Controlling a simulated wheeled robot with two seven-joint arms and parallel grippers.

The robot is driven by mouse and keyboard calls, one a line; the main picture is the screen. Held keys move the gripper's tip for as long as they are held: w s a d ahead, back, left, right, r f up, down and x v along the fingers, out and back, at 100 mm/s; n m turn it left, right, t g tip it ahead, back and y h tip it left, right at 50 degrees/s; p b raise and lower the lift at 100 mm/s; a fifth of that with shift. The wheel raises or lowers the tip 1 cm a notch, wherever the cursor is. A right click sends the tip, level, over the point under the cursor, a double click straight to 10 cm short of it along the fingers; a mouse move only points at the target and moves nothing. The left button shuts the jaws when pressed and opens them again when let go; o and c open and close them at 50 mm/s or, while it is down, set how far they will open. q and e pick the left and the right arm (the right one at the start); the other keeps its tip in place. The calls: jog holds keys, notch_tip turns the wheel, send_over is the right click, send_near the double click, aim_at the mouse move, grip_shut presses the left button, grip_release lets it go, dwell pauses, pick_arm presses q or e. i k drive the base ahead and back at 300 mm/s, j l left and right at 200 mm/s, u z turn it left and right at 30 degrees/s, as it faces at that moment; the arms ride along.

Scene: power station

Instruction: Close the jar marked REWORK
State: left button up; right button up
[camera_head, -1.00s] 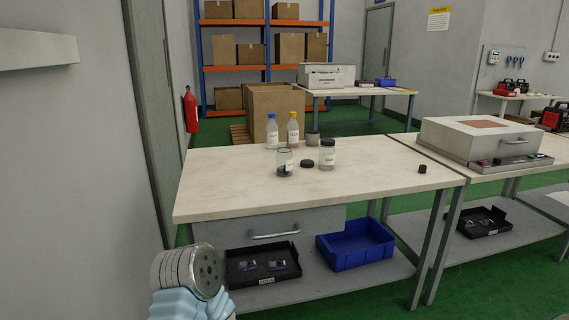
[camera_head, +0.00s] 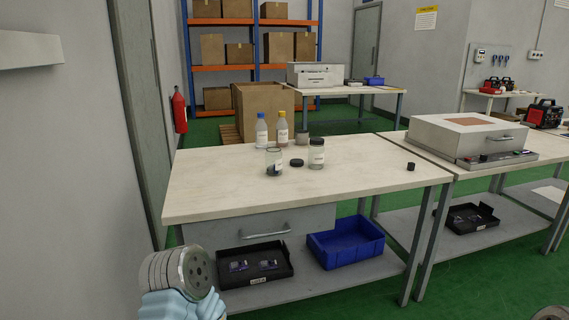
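An open glass jar (camera_head: 274,162) with dark contents and a white label stands on the wooden-topped table. A second glass jar (camera_head: 316,154) with a dark lid on it stands to its right. A loose dark lid (camera_head: 296,163) lies on the table between them. The label writing is too small to read, so I cannot tell which jar is marked REWORK. My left arm shows at the lower left, away from the table top, but its gripper fingers are not visible. A small piece at the lower right edge may be my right arm; no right gripper shows.
Two bottles, one blue-capped (camera_head: 261,130) and one yellow-capped (camera_head: 282,129), and a grey container (camera_head: 302,137) stand behind the jars. A small black item (camera_head: 411,167) lies at the right. The table's front is clear. A black tray (camera_head: 255,262) and blue bin (camera_head: 345,243) sit below.

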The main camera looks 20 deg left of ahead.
aim_at(273, 154)
jog(key=i+l, duration=0.25)
jog(key=l, duration=0.15)
jog(key=i+l, duration=0.3)
jog(key=l, duration=0.15)
jog(key=i+l, duration=0.25)
jog(key=l, duration=0.15)
